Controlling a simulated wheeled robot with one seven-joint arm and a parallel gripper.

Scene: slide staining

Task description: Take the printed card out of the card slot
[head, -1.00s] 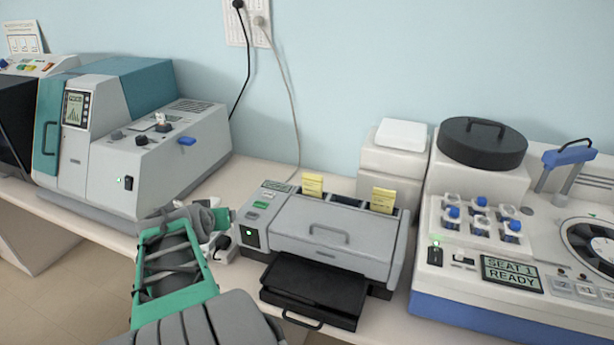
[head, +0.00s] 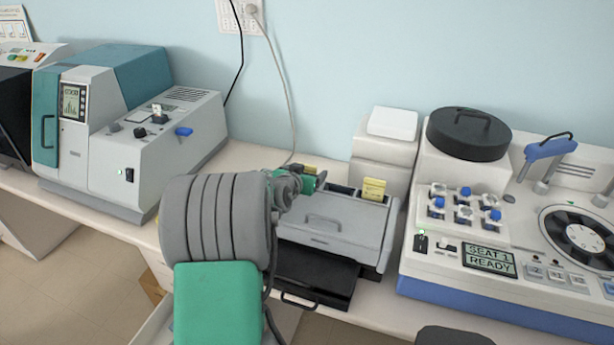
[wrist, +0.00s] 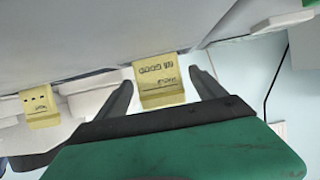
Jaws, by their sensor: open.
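The grey printer-like machine (head: 335,228) has two yellow cards standing in slots along its top back. The left card (head: 309,169) is mostly hidden behind my gripper (head: 314,181) in the head view. In the wrist view this card (wrist: 158,82), with dark printed lettering, shows between the two spread fingers of my gripper (wrist: 162,88), with a gap on either side. My gripper is open and holds nothing. The right card (head: 374,190) stands clear in its slot; it also shows at the left of the wrist view (wrist: 40,107).
A black tray (head: 315,277) juts from the machine's front. A white stacked unit (head: 384,155) stands behind it at the right. The staining device (head: 500,255) is farther right, a grey-teal machine (head: 150,135) at the left. A cable (head: 285,90) hangs down the wall behind.

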